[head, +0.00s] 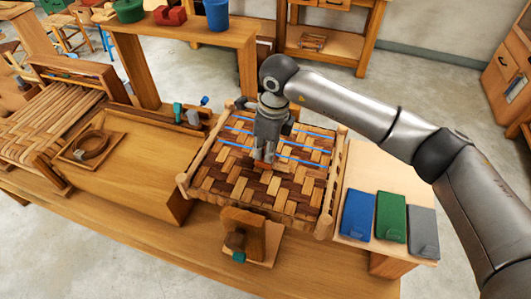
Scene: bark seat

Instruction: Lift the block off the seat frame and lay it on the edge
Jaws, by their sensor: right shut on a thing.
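The woven seat has a pale wooden frame (334,185) with round corner posts. Its light and dark bark strips form a zigzag pattern, crossed by blue lines. My right gripper (264,150) comes down over the middle of the seat, fingers pointing downward. It is shut on a small reddish-brown block (262,165) at its fingertips. The block is mostly hidden by the fingers, and I cannot tell whether it touches the weave. My left gripper is out of view.
Blue (357,214), green (391,217) and grey (422,232) pads lie on a board right of the seat. A wooden holder (242,232) stands in front. A coiled strip (90,145) lies in a tray at left. The bench's front strip (180,240) has free room.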

